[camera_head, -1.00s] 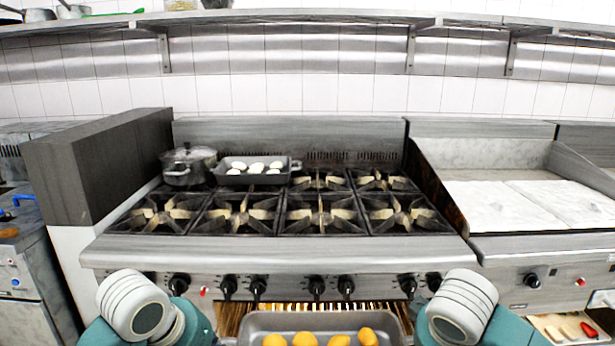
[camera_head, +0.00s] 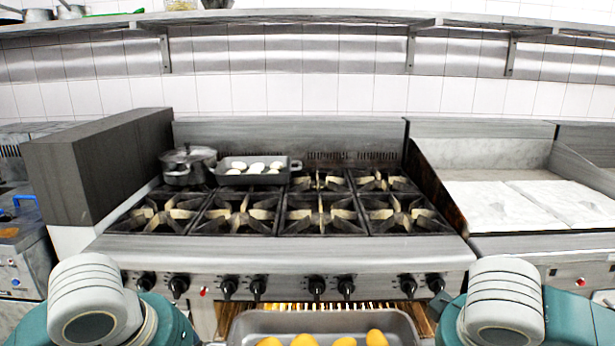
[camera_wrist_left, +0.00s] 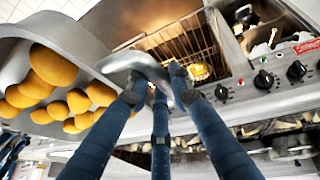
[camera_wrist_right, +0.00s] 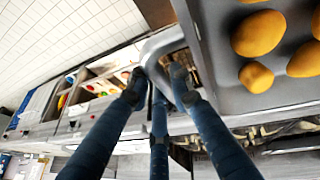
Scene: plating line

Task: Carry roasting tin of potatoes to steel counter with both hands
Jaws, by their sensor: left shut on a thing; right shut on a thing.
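The grey roasting tin (camera_head: 320,322) with yellow potatoes (camera_head: 376,338) shows at the bottom edge of the head view, in front of the range; its near part is cut off. In the left wrist view, my left gripper (camera_wrist_left: 158,80) is shut on the tin's handle at one end, and several potatoes (camera_wrist_left: 52,66) lie inside. In the right wrist view, my right gripper (camera_wrist_right: 158,78) is shut on the handle at the other end, beside more potatoes (camera_wrist_right: 258,34). Both gripper fingers are out of sight in the head view. I cannot pick out the steel counter.
The range (camera_head: 280,250) stands ahead, with an oven rack (camera_wrist_left: 185,45) showing below its knobs. A lidded pot (camera_head: 188,165) and a dark tray of white items (camera_head: 250,178) stand on the back burners. A flat griddle (camera_head: 530,200) is at the right; the front burners are clear.

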